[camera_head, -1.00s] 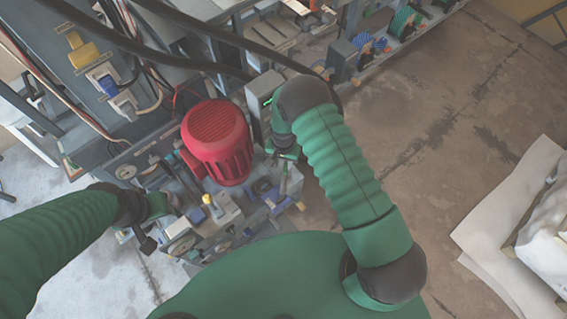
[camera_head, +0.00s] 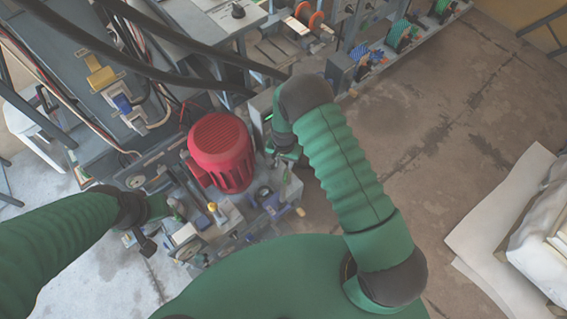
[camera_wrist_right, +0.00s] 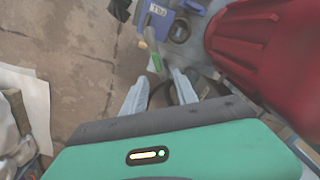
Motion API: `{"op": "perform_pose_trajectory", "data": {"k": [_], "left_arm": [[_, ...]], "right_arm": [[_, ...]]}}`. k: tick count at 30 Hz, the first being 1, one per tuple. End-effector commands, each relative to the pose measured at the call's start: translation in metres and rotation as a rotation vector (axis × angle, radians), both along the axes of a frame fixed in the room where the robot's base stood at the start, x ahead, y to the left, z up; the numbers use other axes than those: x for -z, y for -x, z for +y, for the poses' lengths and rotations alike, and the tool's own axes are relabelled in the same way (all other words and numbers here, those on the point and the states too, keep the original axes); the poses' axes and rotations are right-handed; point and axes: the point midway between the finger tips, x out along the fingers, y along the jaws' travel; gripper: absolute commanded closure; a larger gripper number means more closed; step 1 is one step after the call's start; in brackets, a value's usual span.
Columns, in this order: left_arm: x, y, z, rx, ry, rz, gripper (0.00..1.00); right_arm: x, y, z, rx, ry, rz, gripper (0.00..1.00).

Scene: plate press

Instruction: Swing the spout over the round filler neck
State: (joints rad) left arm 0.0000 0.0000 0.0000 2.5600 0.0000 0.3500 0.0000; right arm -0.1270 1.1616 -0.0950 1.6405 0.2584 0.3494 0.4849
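A slim grey-green piece that looks like the spout (camera_wrist_right: 150,43) shows in the right wrist view, with a bright green end towards my gripper. It also shows in the head view (camera_head: 284,180).
A red motor (camera_head: 221,152) stands close to the left of my right gripper, and looms at upper right in the wrist view. Black hoses (camera_head: 180,52) arch behind. Gauges and small fittings crowd the bench. Bare floor (camera_head: 430,150) lies right, with white sheets (camera_head: 500,215).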

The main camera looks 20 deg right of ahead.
Motion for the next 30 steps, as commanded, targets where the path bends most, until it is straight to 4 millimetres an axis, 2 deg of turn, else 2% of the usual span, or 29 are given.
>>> {"op": "perform_pose_trajectory", "data": {"k": [3,30], "left_arm": [[-0.012,0.0,0.0,0.0,0.0,0.0,0.65],[-0.068,0.0,0.0,0.0,0.0,0.0,0.65]], "right_arm": [[-0.014,0.0,0.0,0.0,0.0,0.0,0.65],[-0.088,0.0,0.0,0.0,0.001,-0.001,0.65]]}}
